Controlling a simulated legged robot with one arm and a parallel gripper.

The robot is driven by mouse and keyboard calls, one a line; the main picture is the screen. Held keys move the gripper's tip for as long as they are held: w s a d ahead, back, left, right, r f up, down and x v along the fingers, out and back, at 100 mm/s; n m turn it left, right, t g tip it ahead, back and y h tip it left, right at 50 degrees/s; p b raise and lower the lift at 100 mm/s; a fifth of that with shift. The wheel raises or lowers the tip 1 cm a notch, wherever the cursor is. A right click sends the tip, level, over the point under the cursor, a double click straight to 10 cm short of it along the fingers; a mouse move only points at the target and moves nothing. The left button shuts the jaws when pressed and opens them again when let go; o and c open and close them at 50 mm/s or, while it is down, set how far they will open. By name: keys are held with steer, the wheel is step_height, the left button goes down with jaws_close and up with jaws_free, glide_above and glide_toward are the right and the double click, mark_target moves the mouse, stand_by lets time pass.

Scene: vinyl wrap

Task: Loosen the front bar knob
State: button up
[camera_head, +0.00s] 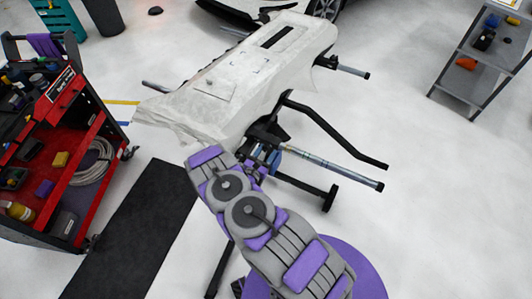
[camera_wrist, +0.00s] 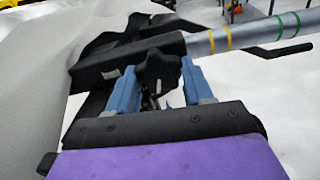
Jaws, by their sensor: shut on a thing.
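The front bar knob (camera_wrist: 160,72) is a black lobed knob under the black sleeve of the stand, in the wrist view. My gripper (camera_wrist: 160,88) has its two blue fingers on either side of the knob and is shut on it. The silver front bar (camera_wrist: 250,34), with yellow and green bands, comes out of the sleeve to the right. In the head view the bar (camera_head: 330,167) sticks out to the right of the stand. My gripper (camera_head: 262,155) is at the stand there, with the knob hidden.
A white-covered panel (camera_head: 225,92) rests on the stand above my gripper. A black bent handle (camera_head: 340,140) juts out to the right. A red tool cart (camera_head: 85,115) stands at the left beside a black mat (camera_head: 135,230). A grey shelf (camera_head: 465,85) stands at the far right. Floor at the right is clear.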

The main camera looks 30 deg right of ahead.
steer(key=shift+w+a+f, duration=0.1)
steer(key=shift+a, duration=0.05)
stand_by(0.3)
steer(key=o, duration=0.8)
steer(key=shift+o, duration=1.2)
steer(key=p+v, duration=0.2)
steer(key=v, duration=1.5)
steer(key=shift+a+p, duration=0.15)
steer(key=shift+p, duration=0.15)
